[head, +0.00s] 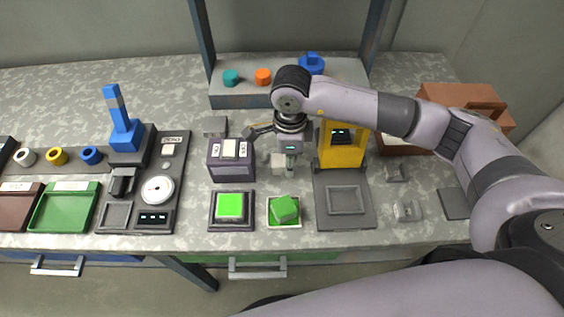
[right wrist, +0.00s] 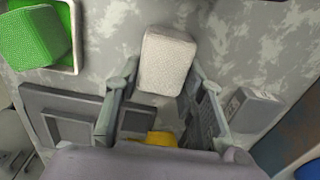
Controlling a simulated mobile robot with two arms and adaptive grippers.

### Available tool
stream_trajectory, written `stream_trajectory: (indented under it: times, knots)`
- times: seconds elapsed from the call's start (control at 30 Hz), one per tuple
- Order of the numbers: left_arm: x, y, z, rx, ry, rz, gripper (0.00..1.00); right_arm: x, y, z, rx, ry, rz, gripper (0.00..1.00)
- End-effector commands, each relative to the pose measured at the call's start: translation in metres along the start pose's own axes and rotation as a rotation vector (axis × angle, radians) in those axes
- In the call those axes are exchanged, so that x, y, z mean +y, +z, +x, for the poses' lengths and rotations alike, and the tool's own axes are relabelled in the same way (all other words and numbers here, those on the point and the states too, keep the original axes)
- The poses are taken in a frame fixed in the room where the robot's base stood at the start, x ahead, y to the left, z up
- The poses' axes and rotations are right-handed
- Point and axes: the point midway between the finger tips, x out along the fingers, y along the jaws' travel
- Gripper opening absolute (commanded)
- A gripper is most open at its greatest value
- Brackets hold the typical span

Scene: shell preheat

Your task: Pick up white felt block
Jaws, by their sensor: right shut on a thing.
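The white felt block (right wrist: 167,60) is a pale, rounded block held between the two fingers of my right gripper (right wrist: 164,76) in the right wrist view. In the head view the right arm comes in from the right, and the right gripper (head: 287,154) points down over the middle of the bench. The white block (head: 279,161) shows partly below it there. I cannot tell whether the block touches the bench. My left gripper is not in view.
Close by are a dark box with a pale top (head: 231,160), a yellow press-like stand (head: 342,155), a bright green pad (head: 230,206) and a green block (head: 285,209) in a pale tray. A scale (head: 157,190) stands to the left. A grey shelf (head: 290,95) stands behind.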

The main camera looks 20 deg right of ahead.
Motion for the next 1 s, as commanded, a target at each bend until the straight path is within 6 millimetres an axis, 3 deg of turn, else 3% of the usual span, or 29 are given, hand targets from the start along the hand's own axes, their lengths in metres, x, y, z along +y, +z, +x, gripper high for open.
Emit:
stream_trajectory:
  times: [0.37,0.57,0.67,1.0]
  knots:
    - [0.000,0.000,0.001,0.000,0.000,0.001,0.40,-0.001,0.000,-0.004,-0.001,-0.001,0.001,0.17]
    - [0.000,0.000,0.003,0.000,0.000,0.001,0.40,-0.001,0.000,-0.026,-0.002,-0.005,0.000,0.17]
    - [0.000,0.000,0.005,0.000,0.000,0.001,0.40,-0.002,0.001,-0.047,-0.004,-0.006,0.000,0.17]
    - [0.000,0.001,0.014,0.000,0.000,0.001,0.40,-0.001,0.001,-0.146,-0.003,-0.007,-0.001,0.17]
